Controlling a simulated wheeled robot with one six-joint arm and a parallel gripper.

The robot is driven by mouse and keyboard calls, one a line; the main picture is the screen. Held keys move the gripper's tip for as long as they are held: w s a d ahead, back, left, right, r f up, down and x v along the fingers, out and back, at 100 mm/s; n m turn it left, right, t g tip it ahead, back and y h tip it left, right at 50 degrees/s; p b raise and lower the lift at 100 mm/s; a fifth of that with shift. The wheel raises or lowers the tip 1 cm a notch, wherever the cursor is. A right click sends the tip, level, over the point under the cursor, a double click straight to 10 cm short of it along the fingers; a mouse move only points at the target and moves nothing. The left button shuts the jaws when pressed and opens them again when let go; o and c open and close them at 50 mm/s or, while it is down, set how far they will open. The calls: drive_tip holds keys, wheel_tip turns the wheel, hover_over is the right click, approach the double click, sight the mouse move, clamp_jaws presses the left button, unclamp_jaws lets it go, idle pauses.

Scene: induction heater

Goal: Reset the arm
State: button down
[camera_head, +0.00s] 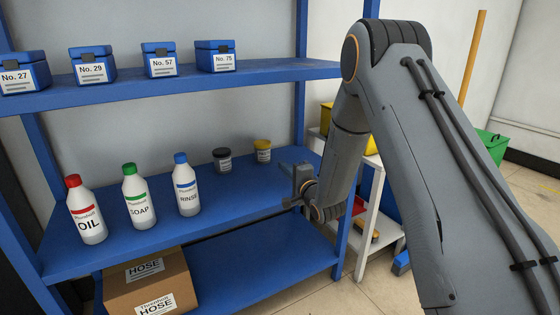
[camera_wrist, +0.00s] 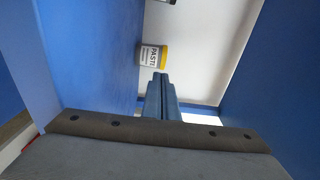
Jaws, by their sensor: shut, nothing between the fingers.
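My arm reaches in from the right in the head view and bends down in front of the blue shelf unit. My gripper (camera_head: 285,169) is at the right end of the middle shelf (camera_head: 235,205), close above its surface. In the wrist view my gripper (camera_wrist: 159,76) shows as two fingers pressed together with nothing between them. A yellow-lidded jar (camera_head: 263,151) stands behind the gripper on the same shelf. That jar (camera_wrist: 153,56) also shows just beyond the fingertips in the wrist view; whether they touch it I cannot tell.
A dark jar (camera_head: 222,160) and bottles marked OIL (camera_head: 88,225), SOAP (camera_head: 139,209) and RINSE (camera_head: 187,197) stand on the middle shelf. Several blue boxes (camera_head: 160,60) sit above. A HOSE carton (camera_head: 150,280) is below. A white table (camera_head: 363,215) stands right of the shelf post.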

drive_tip(key=s+a+n+g, duration=0.1)
drive_tip(key=s+a, duration=0.1)
drive_tip(key=s+a+n+g+h, duration=0.1)
drive_tip(key=s+a+n, duration=0.1)
drive_tip(key=s+a+n+g, duration=0.2)
drive_tip(key=s+a, duration=0.1)
drive_tip(key=shift+r+h, duration=0.25)
drive_tip(key=shift+h, duration=0.15)
drive_tip(key=s+r+n+g+h, duration=0.15)
drive_tip(key=s+n+g, duration=0.55)
drive_tip(key=s, duration=1.6)
drive_tip(key=s+n+g+h, duration=0.3)
drive_tip(key=s+n+g, duration=0.4)
drive_tip(key=s, duration=1.5)
drive_tip(key=d+r+m+p, duration=0.2)
drive_tip(key=d+r+p, duration=0.7)
drive_tip(key=r+p, duration=0.2)
drive_tip(key=d+r+m+t+p, duration=0.1)
drive_tip(key=d+r+m+p, duration=0.2)
drive_tip(key=d+r+p, duration=0.6)
wheel_tip(320, 180, up, 3)
drive_tip(key=p, duration=0.6)
drive_tip(key=shift+s+d+r, duration=0.2)
drive_tip(key=shift+s+d, duration=0.1)
drive_tip(key=shift+s, duration=0.05)
drive_tip(key=shift+m+h, duration=0.25)
drive_tip(key=shift+m, duration=0.05)
